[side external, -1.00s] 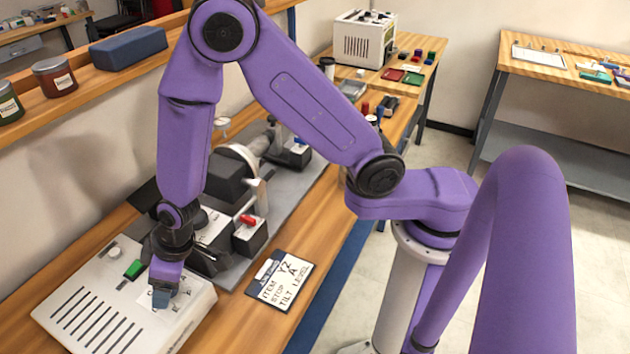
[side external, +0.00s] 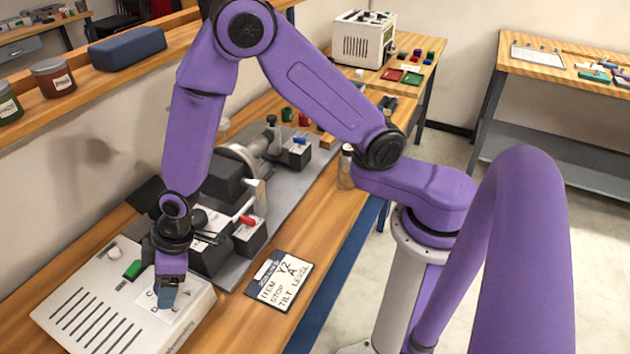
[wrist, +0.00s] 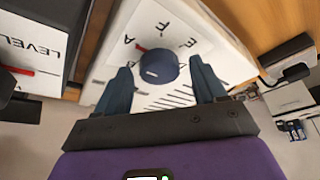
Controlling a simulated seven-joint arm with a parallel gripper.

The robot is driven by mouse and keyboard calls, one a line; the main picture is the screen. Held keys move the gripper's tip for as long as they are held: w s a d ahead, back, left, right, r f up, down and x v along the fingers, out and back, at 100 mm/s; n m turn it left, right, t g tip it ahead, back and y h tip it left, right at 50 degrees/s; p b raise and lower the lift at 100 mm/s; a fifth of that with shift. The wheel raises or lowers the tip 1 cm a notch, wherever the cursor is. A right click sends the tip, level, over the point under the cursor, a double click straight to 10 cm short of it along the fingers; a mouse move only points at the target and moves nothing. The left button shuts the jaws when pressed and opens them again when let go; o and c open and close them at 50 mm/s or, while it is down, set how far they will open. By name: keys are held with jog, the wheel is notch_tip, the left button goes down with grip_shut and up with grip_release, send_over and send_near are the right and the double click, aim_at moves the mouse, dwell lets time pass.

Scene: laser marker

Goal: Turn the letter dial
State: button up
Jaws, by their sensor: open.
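The letter dial is a round dark blue knob (wrist: 159,66) on a white panel with letters around it, seen in the wrist view. A red mark shows at its upper left, near the letter A. My gripper (wrist: 165,84) is open, with one finger on each side of the knob; I cannot tell whether either finger touches it. In the side view my gripper (side external: 166,298) points down over the right part of the white control box (side external: 85,318) and hides the dial.
A green button (side external: 132,269) and a white knob sit on the box's top. A block with a red lever (side external: 248,221) stands close behind my gripper.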

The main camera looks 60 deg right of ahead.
jog(key=shift+d+n, duration=0.1)
jog(key=shift+n, duration=0.5)
jog(key=n+g, duration=0.1)
jog(key=n, duration=0.1)
jog(key=n+g+y, duration=0.1)
jog(key=n, duration=0.2)
jog(key=shift+w+n, duration=0.2)
jog(key=shift+n, duration=0.1)
jog(key=v, duration=1.8)
jog(key=s+d+m+h, duration=0.1)
jog(key=s+d, duration=0.5)
jog(key=s, duration=0.4)
jog(key=s+d+m+g+h, duration=0.1)
jog(key=s+d+h, duration=0.1)
jog(key=s+d, duration=0.4)
jog(key=shift+s+d+m, duration=0.25)
jog(key=shift+s+m, duration=0.15)
jog(key=shift+s, duration=1.55)
jog(key=shift+r, duration=0.1)
jog(key=shift+m+h, duration=0.4)
jog(key=shift+h, duration=0.1)
jog(key=s+d, duration=0.2)
jog(key=d, duration=0.1)
jog(key=s+d, duration=0.1)
jog(key=shift+s+d+f, duration=0.2)
jog(key=shift+f, duration=0.1)
